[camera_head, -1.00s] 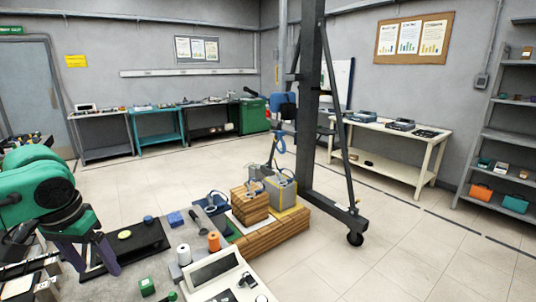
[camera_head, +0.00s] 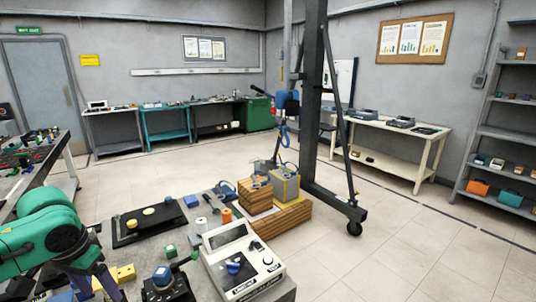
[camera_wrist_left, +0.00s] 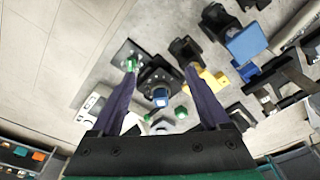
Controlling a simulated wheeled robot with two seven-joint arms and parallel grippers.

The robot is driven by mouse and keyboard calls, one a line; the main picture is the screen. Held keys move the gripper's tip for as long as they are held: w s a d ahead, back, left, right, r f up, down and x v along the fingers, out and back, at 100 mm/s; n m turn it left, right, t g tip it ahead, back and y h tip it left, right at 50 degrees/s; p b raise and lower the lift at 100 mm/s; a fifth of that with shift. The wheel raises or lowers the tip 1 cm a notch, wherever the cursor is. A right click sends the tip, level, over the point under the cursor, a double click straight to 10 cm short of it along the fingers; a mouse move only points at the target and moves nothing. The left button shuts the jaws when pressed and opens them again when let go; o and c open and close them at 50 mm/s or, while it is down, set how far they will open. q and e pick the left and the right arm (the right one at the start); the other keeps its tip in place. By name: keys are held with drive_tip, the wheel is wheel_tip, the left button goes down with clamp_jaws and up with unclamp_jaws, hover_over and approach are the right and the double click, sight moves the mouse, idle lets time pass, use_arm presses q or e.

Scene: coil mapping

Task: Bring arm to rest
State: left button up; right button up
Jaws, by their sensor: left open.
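My left arm, green and black, comes in at the lower left of the head view. Its left gripper (camera_head: 94,291) has two dark purple fingers that point down at the bottom edge, and the tips are partly cut off. In the left wrist view the same gripper (camera_wrist_left: 160,68) has its fingers spread wide with nothing held between them. Beyond the fingers are a black device with a blue top (camera_wrist_left: 160,96) and small green parts. How far the fingertips stand from these things is hard to tell. My right gripper is not in view.
The workbench holds a white meter (camera_head: 240,262), a black mat (camera_head: 148,225) with yellow discs, an orange spool (camera_head: 227,215), a blue block (camera_head: 191,201) and wooden blocks (camera_head: 284,217). A black hoist frame (camera_head: 313,110) stands behind.

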use_arm(q)
drive_tip(key=s+d+f, duration=0.1)
drive_tip(key=f, duration=0.4)
drive_tip(key=s+d+f+m, duration=0.1)
drive_tip(key=s+f, duration=0.1)
drive_tip(key=f, duration=0.3)
drive_tip(key=s+d+f+m, duration=0.1)
drive_tip(key=s+f, duration=0.1)
drive_tip(key=f, duration=0.3)
drive_tip(key=shift+s+d+f+h, duration=0.2)
drive_tip(key=shift+f+h, duration=0.2)
drive_tip(key=s+d+f+n+t, duration=0.15)
drive_tip(key=s+d+f, duration=0.25)
drive_tip(key=s+d, duration=0.45)
wheel_tip(320, 180, down, 29)
drive_tip(key=d+b, duration=0.2)
drive_tip(key=b, duration=0.3)
drive_tip(key=s+a+f+g+b, duration=0.2)
drive_tip(key=s+a+f+b, duration=0.1)
drive_tip(key=s+f, duration=1.4)
drive_tip(key=shift+s+a+f+m+y+b, duration=0.2)
drive_tip(key=shift+f+m+y+b, duration=0.25)
drive_tip(key=shift+f+b, duration=0.3)
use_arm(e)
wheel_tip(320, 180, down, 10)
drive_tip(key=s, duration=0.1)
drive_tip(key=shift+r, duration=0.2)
